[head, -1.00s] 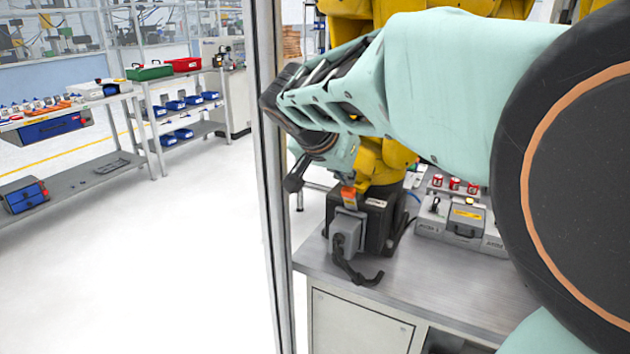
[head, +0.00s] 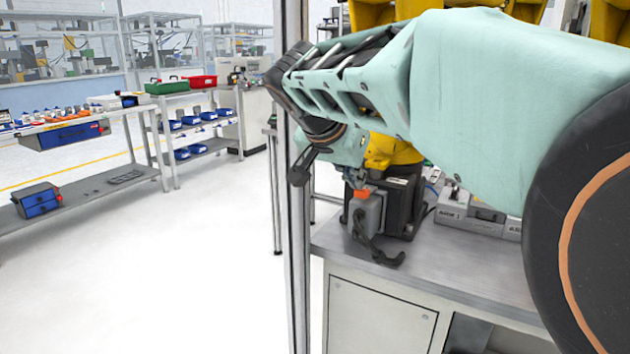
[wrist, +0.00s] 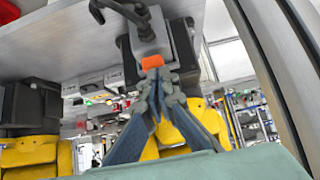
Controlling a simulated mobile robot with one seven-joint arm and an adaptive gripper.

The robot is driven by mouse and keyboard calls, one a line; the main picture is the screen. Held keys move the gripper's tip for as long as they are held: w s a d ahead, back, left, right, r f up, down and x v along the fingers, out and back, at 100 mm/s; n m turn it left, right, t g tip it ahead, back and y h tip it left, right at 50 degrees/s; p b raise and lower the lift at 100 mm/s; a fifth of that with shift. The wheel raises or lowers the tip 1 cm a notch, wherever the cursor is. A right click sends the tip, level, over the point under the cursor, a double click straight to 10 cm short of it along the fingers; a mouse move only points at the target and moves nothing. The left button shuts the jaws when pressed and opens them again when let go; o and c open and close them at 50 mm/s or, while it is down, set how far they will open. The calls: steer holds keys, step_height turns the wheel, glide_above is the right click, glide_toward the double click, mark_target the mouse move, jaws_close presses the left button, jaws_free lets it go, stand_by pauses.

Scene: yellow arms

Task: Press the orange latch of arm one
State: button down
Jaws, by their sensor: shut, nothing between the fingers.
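The orange latch (head: 362,193) sits on top of a grey connector (head: 368,215) plugged into the black base of a yellow robot arm (head: 383,152). A black cable hangs from the connector onto the bench. My gripper (head: 299,174) is shut and empty, up and to the left of the latch in the head view. In the wrist view, which looks upside down, the latch (wrist: 152,62) shows just beyond the tips of my gripper (wrist: 152,75). The tips overlap its edge there; I cannot tell whether they touch.
A metal post (head: 292,240) stands close to my forearm, left of the bench (head: 440,270). Grey boxes (head: 460,212) stand behind on the bench. Shelves with bins (head: 185,120) are far left. The floor (head: 170,280) between is clear.

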steer(key=shift+s+a+b, duration=0.4)
steer(key=shift+s, duration=0.2)
steer(key=shift+r, duration=0.1)
steer(key=v, duration=0.8)
stand_by(0.5)
